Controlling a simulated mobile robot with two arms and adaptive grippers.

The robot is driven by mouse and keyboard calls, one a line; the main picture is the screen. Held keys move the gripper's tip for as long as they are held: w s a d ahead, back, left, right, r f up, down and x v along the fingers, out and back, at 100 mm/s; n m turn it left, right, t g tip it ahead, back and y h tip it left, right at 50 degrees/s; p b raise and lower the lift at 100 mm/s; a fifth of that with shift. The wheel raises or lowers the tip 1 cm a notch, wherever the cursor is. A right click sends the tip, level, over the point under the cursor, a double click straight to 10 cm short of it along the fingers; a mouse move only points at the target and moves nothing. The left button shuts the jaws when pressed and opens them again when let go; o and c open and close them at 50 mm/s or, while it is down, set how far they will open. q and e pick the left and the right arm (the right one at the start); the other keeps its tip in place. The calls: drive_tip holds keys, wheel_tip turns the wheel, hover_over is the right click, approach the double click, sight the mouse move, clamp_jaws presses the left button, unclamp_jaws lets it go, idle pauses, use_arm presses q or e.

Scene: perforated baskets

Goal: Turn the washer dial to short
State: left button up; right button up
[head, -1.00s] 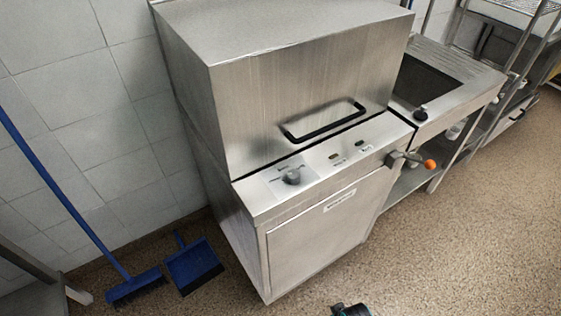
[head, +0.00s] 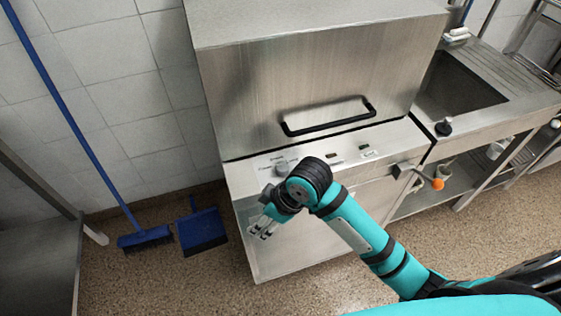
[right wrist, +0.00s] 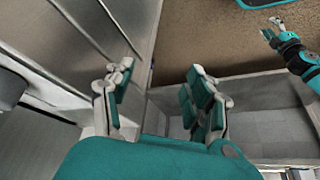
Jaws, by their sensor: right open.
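The washer dial (head: 283,167) is a grey knob on the left of the washer's sloped control panel (head: 245,172), partly behind my right arm. Small print surrounds it, too small to read, so its setting cannot be told. My right gripper (head: 262,226) is below and left of the dial, in front of the washer, apart from it. In the right wrist view its two fingers (right wrist: 160,98) are spread with nothing between them. A grey rounded part (right wrist: 10,90) at that view's left edge may be the dial. My left gripper (right wrist: 272,30) shows small at the upper right there.
The washer's steel hood (head: 300,80) has a black bar handle (head: 328,117). An orange-tipped lever (head: 437,184) sticks out at the right, beside a sink (head: 460,85). A blue broom (head: 145,238) and dustpan (head: 202,230) are at the left. Open floor lies in front.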

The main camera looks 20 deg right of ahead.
wheel_tip(320, 180, up, 5)
drive_tip(key=a+n, duration=0.1)
drive_tip(key=n, duration=0.2)
wheel_tip(320, 180, up, 18)
drive_tip(key=n+g+h, duration=0.3)
drive_tip(key=n+h, duration=0.1)
drive_tip(key=n, duration=0.3)
hover_over(282, 166)
use_arm(q)
drive_tip(key=shift+d+r+p, duration=0.15)
drive_tip(key=shift+r+p, duration=0.15)
use_arm(e)
wheel_tip(282, 166, down, 17)
drive_tip(key=shift+f, duration=0.2)
drive_tip(key=shift+c, duration=0.4)
